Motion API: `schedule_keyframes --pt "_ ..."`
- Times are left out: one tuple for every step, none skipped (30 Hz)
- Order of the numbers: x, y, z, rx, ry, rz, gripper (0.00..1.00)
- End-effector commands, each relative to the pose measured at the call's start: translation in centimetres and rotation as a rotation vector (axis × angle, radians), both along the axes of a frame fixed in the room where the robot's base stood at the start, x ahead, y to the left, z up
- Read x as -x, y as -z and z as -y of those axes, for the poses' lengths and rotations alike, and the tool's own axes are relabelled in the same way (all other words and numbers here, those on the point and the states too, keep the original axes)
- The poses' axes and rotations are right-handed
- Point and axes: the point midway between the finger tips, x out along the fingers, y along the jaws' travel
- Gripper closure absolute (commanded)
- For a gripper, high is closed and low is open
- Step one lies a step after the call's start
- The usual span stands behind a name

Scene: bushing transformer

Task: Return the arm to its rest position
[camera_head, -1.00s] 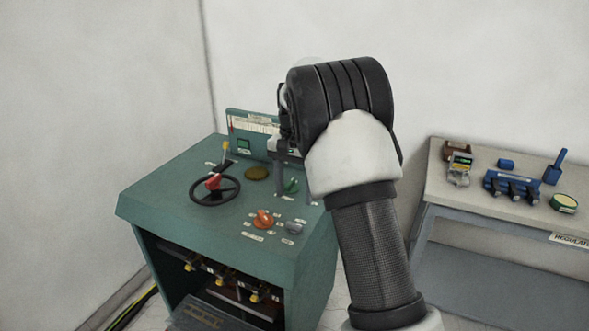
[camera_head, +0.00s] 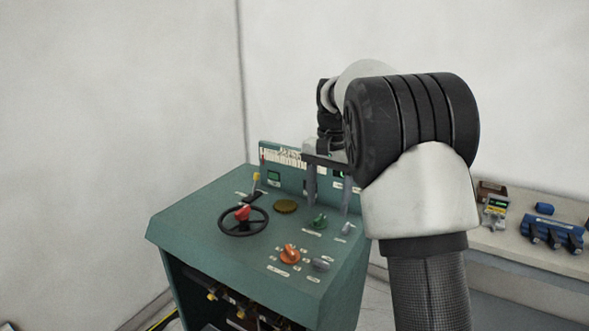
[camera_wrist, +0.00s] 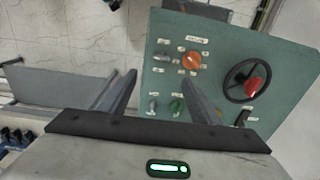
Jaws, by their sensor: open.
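My gripper (camera_head: 328,185) shows in the head view above the back right part of the green control console (camera_head: 205,215), partly hidden by my arm. Its two fingers point down, apart and empty. In the wrist view my gripper (camera_wrist: 155,90) is open, with nothing between the fingertips. The console (camera_wrist: 240,50) lies below it, with an orange knob (camera_wrist: 193,60), a green knob (camera_wrist: 177,105) and a black handwheel with a red grip (camera_wrist: 255,85). I see no contact between the fingers and the console. My arm is bent, with its elbow high at the right.
A side table (camera_head: 520,245) on the right bears a blue device (camera_head: 550,232) and small parts. The console's upright back panel (camera_head: 290,165) stands near my gripper. White walls close off the back and left. The air above the console's left part is clear.

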Motion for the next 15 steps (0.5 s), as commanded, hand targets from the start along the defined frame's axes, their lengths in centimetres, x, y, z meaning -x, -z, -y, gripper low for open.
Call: schedule_keyframes --pt "1.6 -2.4 0.2 -0.008 -0.021 0.030 0.42" --pt "2.6 -3.5 0.2 -0.011 -0.041 0.048 0.42" --pt "4.2 -4.9 0.3 -0.014 -0.068 0.070 0.42" --pt "5.5 -5.9 0.3 -0.016 -0.089 0.090 0.42" --pt "6.8 -6.8 0.2 -0.016 -0.113 0.109 0.42" --pt "8.6 -7.9 0.2 -0.016 -0.145 0.134 0.42" --pt "9.9 -8.6 0.2 -0.013 -0.169 0.154 0.42" --pt "11.3 -9.2 0.2 -0.010 -0.191 0.172 0.42" --pt "13.2 -9.9 0.1 -0.005 -0.225 0.198 0.42" --pt "14.6 -10.4 0.0 0.001 -0.250 0.218 0.42" --pt "16.0 -10.7 0.0 0.007 -0.275 0.236 0.42" --pt "17.9 -11.1 -0.1 0.017 -0.308 0.263 0.42" --pt "19.3 -11.2 -0.2 0.025 -0.334 0.279 0.42" --pt "20.6 -11.3 -0.3 0.036 -0.359 0.299 0.42" --pt "22.4 -11.2 -0.3 0.051 -0.391 0.321 0.42"
